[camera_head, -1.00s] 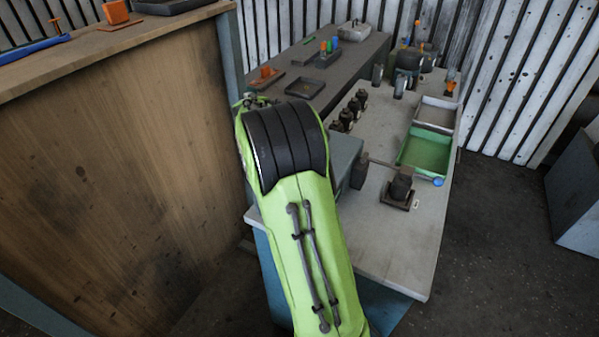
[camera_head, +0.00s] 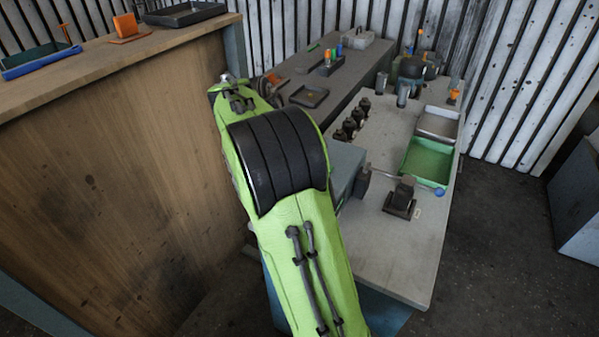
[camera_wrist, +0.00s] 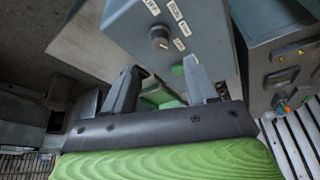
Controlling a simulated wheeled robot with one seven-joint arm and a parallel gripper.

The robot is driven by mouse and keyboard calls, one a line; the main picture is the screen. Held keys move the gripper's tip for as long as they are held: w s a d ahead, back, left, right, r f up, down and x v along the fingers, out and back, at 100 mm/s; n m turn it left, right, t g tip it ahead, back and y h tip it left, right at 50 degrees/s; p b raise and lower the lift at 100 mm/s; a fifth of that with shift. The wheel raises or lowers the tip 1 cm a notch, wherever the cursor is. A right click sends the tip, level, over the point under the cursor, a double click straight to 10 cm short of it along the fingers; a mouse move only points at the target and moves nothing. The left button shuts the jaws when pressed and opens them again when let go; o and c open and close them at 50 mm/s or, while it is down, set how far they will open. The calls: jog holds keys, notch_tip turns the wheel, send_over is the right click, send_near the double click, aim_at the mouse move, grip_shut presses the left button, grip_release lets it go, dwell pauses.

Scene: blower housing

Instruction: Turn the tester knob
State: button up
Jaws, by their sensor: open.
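The tester is a grey-blue box, and its front face (camera_wrist: 190,20) shows in the wrist view with small white labels. The tester knob (camera_wrist: 159,37) is a round dark dial with a pale cap on that face. My gripper (camera_wrist: 160,80) is open and empty, its two fingers pointing up towards the box. The knob lies beyond the fingertips, between their lines, and nothing is gripped. In the head view the tester's box (camera_head: 345,165) is partly hidden behind my green arm, and the knob and gripper are hidden there.
A green tray (camera_head: 427,160) and a grey tray (camera_head: 438,123) lie on the light workbench (camera_head: 390,255). A dark block on a base (camera_head: 401,200) stands near the tester. A wooden counter (camera_head: 120,140) stands at left.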

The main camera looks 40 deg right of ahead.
jog(key=p+v, duration=0.1)
jog(key=v, duration=0.5)
jog(key=shift+p, duration=0.35)
